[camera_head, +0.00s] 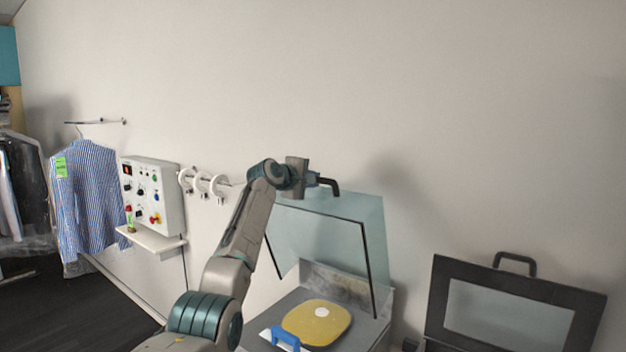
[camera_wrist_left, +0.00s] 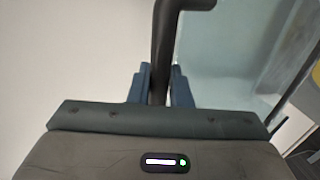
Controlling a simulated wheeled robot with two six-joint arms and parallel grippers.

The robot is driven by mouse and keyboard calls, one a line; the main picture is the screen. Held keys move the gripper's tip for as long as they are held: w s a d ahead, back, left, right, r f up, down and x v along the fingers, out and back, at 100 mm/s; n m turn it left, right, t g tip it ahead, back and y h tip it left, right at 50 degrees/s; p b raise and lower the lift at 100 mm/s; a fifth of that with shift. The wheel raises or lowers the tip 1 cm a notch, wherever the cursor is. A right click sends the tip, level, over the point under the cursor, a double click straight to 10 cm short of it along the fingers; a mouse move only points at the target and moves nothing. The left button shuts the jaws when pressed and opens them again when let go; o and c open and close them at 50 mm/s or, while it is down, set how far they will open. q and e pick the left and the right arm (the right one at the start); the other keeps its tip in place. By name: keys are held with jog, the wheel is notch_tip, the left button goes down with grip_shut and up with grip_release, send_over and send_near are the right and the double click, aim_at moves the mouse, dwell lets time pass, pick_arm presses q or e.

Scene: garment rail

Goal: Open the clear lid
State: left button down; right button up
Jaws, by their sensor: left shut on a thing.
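The clear lid (camera_head: 335,247) is a bluish see-through panel with dark edge strips. It stands raised and tilted above a grey box (camera_head: 376,333) in the head view, and its pane also shows in the left wrist view (camera_wrist_left: 232,55). Its dark bent handle (camera_head: 330,185) is at the upper edge. My left gripper (camera_head: 313,178) is at this handle. In the left wrist view the fingers of my left gripper (camera_wrist_left: 159,85) are shut on the dark handle bar (camera_wrist_left: 163,45), one on each side. My right gripper is in neither view.
Under the lid lie a yellow rounded pad (camera_head: 316,325) with a white spot and a blue handle (camera_head: 285,338). A dark-framed panel (camera_head: 510,307) stands at right. A control box (camera_head: 152,195), white hooks (camera_head: 202,184) and a striped shirt (camera_head: 88,195) are at left.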

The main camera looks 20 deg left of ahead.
pick_arm(q)
jog(key=c, duration=1.4)
grip_release()
jog(key=shift+d+f, duration=0.1)
jog(key=shift+f, duration=0.1)
jog(key=shift+o, duration=0.2)
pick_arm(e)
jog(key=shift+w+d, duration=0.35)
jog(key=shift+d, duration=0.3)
